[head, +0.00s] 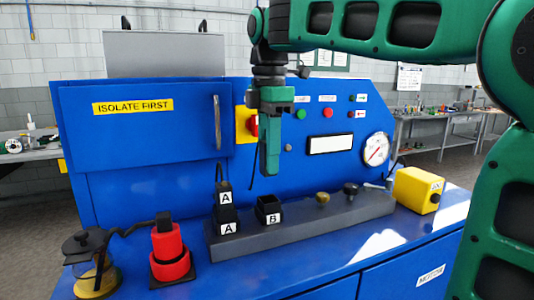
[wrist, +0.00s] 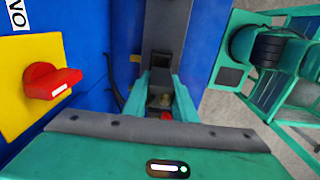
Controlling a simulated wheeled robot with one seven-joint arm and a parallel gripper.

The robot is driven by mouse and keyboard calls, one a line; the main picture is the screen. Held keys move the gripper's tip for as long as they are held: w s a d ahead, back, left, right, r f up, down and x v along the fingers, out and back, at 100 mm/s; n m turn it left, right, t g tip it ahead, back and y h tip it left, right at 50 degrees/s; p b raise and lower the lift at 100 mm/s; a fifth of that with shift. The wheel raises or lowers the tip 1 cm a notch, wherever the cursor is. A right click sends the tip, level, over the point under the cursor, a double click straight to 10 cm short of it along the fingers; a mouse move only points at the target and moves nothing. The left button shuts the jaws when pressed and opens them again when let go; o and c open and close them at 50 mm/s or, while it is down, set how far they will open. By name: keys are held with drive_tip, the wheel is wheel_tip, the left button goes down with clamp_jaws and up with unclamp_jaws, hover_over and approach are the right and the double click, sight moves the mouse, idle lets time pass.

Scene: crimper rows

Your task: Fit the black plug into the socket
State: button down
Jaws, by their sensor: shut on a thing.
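The black plug (head: 225,193), labelled A with a thin cord rising from its top, stands upright at the black socket A (head: 228,226) on the left end of a grey rail. I cannot tell how deep it sits. The black socket B (head: 268,210), to its right, looks empty. My gripper (head: 269,172) points down, well above the rail and apart from the plug.
A red stacked fitting (head: 169,252) with a black top and a glass jar (head: 95,262) stand left of the rail. The grey rail (head: 310,218) carries two knobs. A yellow box (head: 418,190) stands at right. Behind is the blue panel with a red switch (wrist: 52,82).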

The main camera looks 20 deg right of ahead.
drive_tip(key=shift+f, duration=2.4)
drive_tip(key=shift+s+f, duration=0.1)
drive_tip(key=shift+f, duration=0.9)
idle(0.4)
drive_tip(key=c, duration=1.4)
unclamp_jaws()
drive_tip(key=shift+f, duration=0.1)
wheel_tip(320, 180, up, 11)
drive_tip(key=shift+f, duration=0.1)
